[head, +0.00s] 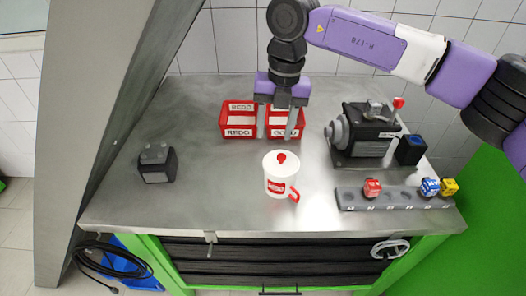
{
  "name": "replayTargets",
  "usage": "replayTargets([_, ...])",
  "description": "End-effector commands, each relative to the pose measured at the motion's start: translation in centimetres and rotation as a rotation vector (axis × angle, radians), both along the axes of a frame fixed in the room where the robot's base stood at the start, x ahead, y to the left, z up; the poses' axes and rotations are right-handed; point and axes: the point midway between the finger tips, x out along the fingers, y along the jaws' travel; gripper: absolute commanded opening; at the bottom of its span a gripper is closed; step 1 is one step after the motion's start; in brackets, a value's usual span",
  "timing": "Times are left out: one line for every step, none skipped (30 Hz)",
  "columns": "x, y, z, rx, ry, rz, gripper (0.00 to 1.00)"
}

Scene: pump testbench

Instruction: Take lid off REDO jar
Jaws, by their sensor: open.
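The REDO jar (279,184) stands upright on the steel bench top, near the middle. It is white with a red label and a red handle at its lower right. Its white lid (281,162) is on it, with a red knob on top. My gripper (276,136) is open and points down behind the jar, in front of the red bins. Its fingers are apart and empty, and it is not touching the lid.
Two red REDO bins (238,131) stand behind the jar. A dark pump (362,136) stands at the right with a black box (410,150) beside it. A grey rack (398,199) holds red, blue and yellow pieces. A dark block (157,163) sits at the left. The bench's front left (215,200) is clear.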

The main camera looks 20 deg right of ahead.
Motion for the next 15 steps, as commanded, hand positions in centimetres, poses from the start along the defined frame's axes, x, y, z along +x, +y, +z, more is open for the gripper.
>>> replayTargets([0.0,-1.1,0.0,-0.032,0.009,-0.038,0.48])
replayTargets([-0.1,-1.6,0.0,-0.051,0.015,-0.058,0.48])
replayTargets([-0.3,-2.0,0.0,-0.070,0.022,-0.079,0.48])
replayTargets([-0.4,-2.3,-0.1,-0.083,0.029,-0.094,0.48])
replayTargets([-0.5,-2.5,-0.1,-0.090,0.034,-0.106,0.48])
replayTargets([-0.7,-2.6,-0.1,-0.095,0.041,-0.119,0.48])
replayTargets([-0.8,-2.7,-0.1,-0.097,0.044,-0.127,0.48])
replayTargets([-0.8,-2.7,-0.2,-0.098,0.046,-0.132,0.48])
replayTargets([-0.8,-2.6,-0.4,-0.097,0.046,-0.138,0.48])
replayTargets([-0.8,-2.6,-0.7,-0.095,0.047,-0.140,0.48])
replayTargets([-0.8,-2.6,-1.0,-0.094,0.048,-0.141,0.48])
replayTargets([-0.8,-2.5,-1.4,-0.093,0.048,-0.141,0.48])
replayTargets([-0.8,-2.5,-1.7,-0.093,0.048,-0.140,0.48])
replayTargets([-0.8,-2.5,-2.0,-0.093,0.048,-0.140,0.48])
replayTargets([-0.8,-2.5,-2.4,-0.093,0.048,-0.139,0.48])
